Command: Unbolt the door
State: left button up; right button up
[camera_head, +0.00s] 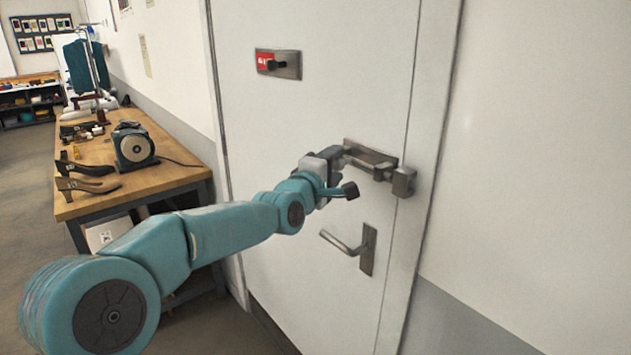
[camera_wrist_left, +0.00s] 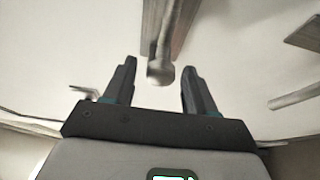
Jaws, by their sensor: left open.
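The white door (camera_head: 312,110) stands closed in its frame. A grey metal slide bolt (camera_head: 368,156) is mounted on it above the handle, and its right end reaches the keeper (camera_head: 404,181) at the door's right edge. My left gripper (camera_head: 336,160) is at the bolt's left end in the head view and hides part of it. In the left wrist view my open fingers (camera_wrist_left: 159,85) are on either side of the bolt's rounded knob (camera_wrist_left: 160,74), with gaps visible on both sides. My right gripper is not in view.
A lever handle (camera_head: 345,243) sits on the door below the bolt. A wooden workbench (camera_head: 150,182) with shoes and a round machine (camera_head: 134,146) stands left of the door.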

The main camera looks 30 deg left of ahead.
pick_arm(q)
jog(key=s+b, duration=0.4)
jog(key=s, duration=1.1)
jog(key=shift+d, duration=0.4)
jog(key=shift+s, duration=0.15)
